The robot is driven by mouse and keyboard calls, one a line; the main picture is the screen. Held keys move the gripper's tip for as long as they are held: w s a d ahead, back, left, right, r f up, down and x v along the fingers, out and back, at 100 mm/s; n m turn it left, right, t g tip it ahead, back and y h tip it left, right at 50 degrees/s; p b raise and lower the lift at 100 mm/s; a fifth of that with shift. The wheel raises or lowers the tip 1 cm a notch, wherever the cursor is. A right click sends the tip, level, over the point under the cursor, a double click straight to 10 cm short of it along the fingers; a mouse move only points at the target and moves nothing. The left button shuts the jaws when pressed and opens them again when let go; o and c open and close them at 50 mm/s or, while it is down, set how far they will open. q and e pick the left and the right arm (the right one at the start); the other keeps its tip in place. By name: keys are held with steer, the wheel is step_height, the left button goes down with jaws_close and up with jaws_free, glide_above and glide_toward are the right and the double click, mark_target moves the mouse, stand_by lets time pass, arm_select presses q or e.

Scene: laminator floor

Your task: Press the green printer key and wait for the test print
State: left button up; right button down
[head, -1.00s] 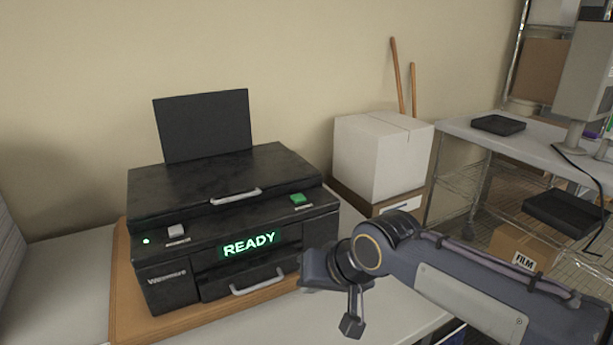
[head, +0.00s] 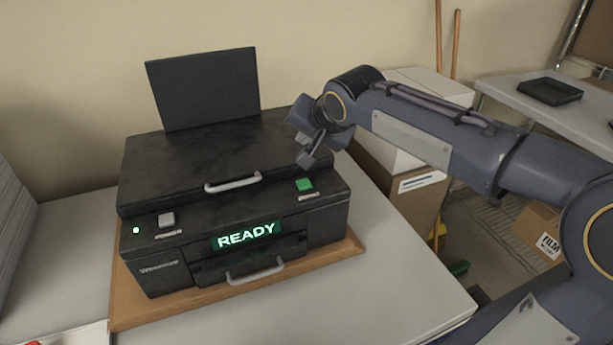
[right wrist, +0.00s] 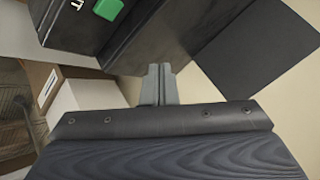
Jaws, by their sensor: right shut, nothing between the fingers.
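The black printer (head: 190,190) stands on a brown board on the table, its display (head: 246,235) reading READY in green. The green key (head: 304,185) is on the right of its front panel, and a grey key (head: 167,219) is on the left. My right gripper (head: 306,160) is shut and empty, above the printer's right side, just behind and above the green key, apart from it. In the right wrist view the shut fingers (right wrist: 157,84) show below the green key (right wrist: 108,9), which is cut by the top edge. My left gripper is not in view.
The brown board (head: 130,310) sticks out around the printer. White and brown boxes (head: 405,190) stand to the right, under my right arm. A side table with a black tray (head: 550,91) is at the far right. The table front (head: 400,290) is clear.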

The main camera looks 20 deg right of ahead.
steer(key=shift+f, duration=0.15)
steer(key=b, duration=0.6)
glide_above(306, 186)
step_height(306, 186, down, 8)
steer(key=shift+r, duration=0.15)
steer(key=shift+f+b, duration=0.45)
steer(key=shift+b, duration=0.05)
steer(key=shift+f, duration=0.1)
stand_by(1.2)
steer(key=shift+f+b, duration=0.3)
steer(key=shift+b, duration=0.2)
